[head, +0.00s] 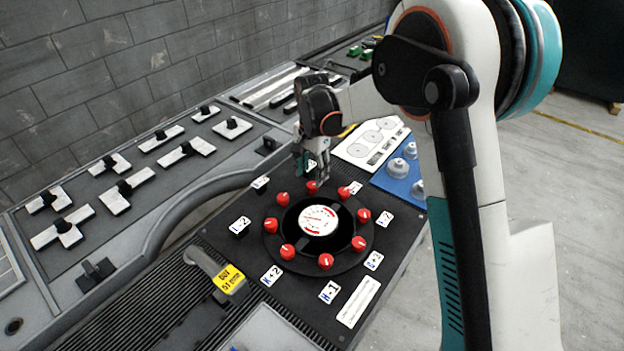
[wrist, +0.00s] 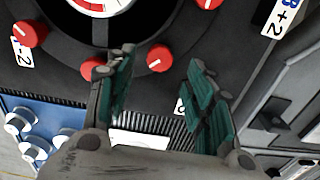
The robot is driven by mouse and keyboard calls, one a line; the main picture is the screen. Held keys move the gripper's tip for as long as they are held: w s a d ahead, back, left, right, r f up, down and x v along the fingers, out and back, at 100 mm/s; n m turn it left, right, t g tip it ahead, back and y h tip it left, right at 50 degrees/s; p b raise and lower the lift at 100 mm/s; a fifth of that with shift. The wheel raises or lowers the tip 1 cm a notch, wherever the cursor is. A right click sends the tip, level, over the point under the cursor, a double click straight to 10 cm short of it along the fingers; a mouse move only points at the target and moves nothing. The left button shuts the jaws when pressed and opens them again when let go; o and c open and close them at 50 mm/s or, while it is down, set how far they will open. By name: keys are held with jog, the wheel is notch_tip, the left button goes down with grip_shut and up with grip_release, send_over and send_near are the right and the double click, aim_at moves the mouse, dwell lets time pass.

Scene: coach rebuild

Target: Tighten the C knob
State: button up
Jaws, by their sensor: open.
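A round black dial plate (head: 268,240) carries a ring of red knobs around a central gauge (head: 319,220). Small letter labels stand outside the knobs; I cannot read a C on any of them. My gripper (head: 308,174) is above the far side of the ring, over a red knob (head: 312,187). In the wrist view, my gripper (wrist: 160,72) is open, with a red knob (wrist: 158,60) in line with the gap between its green fingers. This knob's label (wrist: 180,106) is mostly hidden by a finger. Another red knob (wrist: 95,68) is beside the left finger.
A label reading B+2 (wrist: 279,17) is at the top right of the wrist view. A blue panel with grey knobs (head: 398,167) is right of the dial. A yellow-tagged handle (head: 229,279) stands at the front left. Switches cover the console's left.

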aim_at(314, 185)
notch_tip(314, 185, up, 7)
jog(key=shift+r, duration=0.2)
dwell(0.5)
jog(key=s+d+r+n+t, duration=0.4)
jog(key=s+d+r, duration=0.8)
jog(key=s, duration=0.3)
jog(key=s+d+f+n+t, duration=0.1)
jog(key=s+d+n, duration=0.1)
jog(key=s, duration=0.6)
jog(key=s+d+f+n+t, duration=0.1)
jog(key=s+d+t, duration=0.1)
jog(key=s+d, duration=0.3)
jog(key=shift+s+d+f+n, duration=0.25)
jog(key=shift+s+f+n, duration=0.15)
jog(key=shift+s, duration=1.2)
